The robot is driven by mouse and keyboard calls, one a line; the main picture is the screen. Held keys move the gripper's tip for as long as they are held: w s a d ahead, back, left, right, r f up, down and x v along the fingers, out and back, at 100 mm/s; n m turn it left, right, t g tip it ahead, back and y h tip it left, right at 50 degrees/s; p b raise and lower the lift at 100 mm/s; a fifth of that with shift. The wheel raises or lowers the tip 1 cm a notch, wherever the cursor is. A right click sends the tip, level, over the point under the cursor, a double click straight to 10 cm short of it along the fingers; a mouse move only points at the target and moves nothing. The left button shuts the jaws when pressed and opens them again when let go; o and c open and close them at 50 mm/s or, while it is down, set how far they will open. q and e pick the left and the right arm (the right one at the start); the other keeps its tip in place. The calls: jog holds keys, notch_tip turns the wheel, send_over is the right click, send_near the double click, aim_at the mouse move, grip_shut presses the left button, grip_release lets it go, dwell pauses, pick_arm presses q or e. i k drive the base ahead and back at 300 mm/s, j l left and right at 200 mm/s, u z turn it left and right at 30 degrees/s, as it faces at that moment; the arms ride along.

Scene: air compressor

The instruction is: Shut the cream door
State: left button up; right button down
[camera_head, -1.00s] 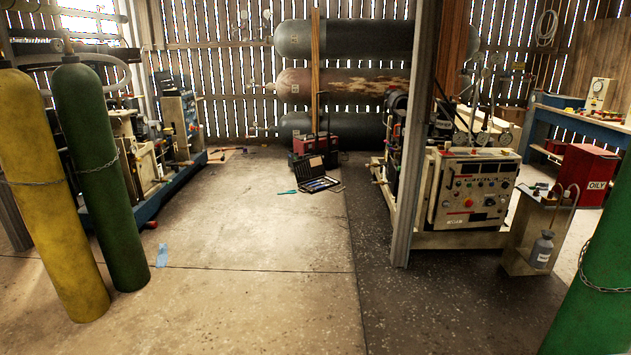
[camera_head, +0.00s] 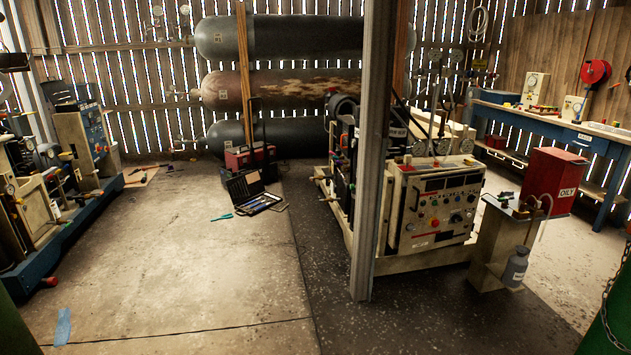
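A cream control cabinet (camera_head: 435,208) stands right of centre on a cream frame, behind a grey metal post. Its front carries a dark display, several knobs and buttons, and a handle at its left edge. I cannot tell which part is the cream door, or whether a door stands open. Neither of my grippers is in view.
A grey post (camera_head: 374,150) stands before the machine's left part. An open toolbox (camera_head: 252,192) lies on the floor. A blue-framed machine (camera_head: 75,215) stands left, a small stand (camera_head: 503,240) right. Green cylinders cut into both lower corners.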

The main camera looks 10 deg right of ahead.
aim_at(423, 239)
jog(key=i+l+z, duration=0.1)
jog(key=i, duration=0.55)
jog(key=i+l+z, duration=0.15)
jog(key=i, duration=0.5)
jog(key=l, duration=0.1)
